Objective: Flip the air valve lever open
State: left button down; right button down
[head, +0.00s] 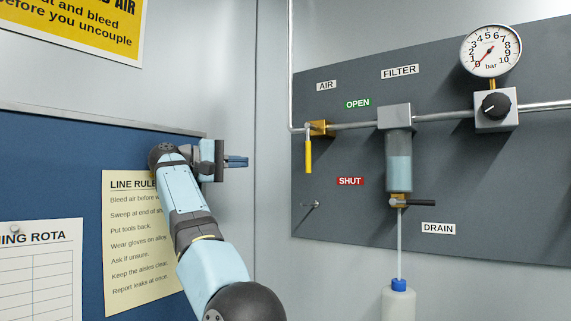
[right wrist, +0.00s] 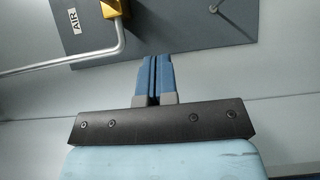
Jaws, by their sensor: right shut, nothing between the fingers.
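The air valve (head: 320,128) is a brass body on the pipe under the AIR label. Its yellow lever (head: 308,156) hangs straight down from it. The green OPEN label (head: 357,104) is up and to the right of the lever; the red SHUT label (head: 350,181) is lower right. My right gripper (head: 237,161) is left of the lever, apart from it, with its blue fingers shut and empty, pointing right. In the right wrist view the shut fingers (right wrist: 155,72) reach toward the panel, and part of the brass valve (right wrist: 115,8) shows at the top edge. My left gripper is not in view.
The grey panel (head: 340,220) also carries a filter (head: 398,150), a drain valve with a black handle (head: 420,202), a regulator knob (head: 495,104) and a gauge (head: 491,51). A small metal peg (head: 311,205) sticks out below the lever. A bottle (head: 398,301) stands under the drain.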

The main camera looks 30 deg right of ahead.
jog(key=s+d+p, duration=0.2)
jog(key=s+d, duration=0.3)
jog(key=d, duration=0.7)
jog(key=shift+s, duration=0.15)
jog(key=shift+d, duration=0.1)
dwell(0.3)
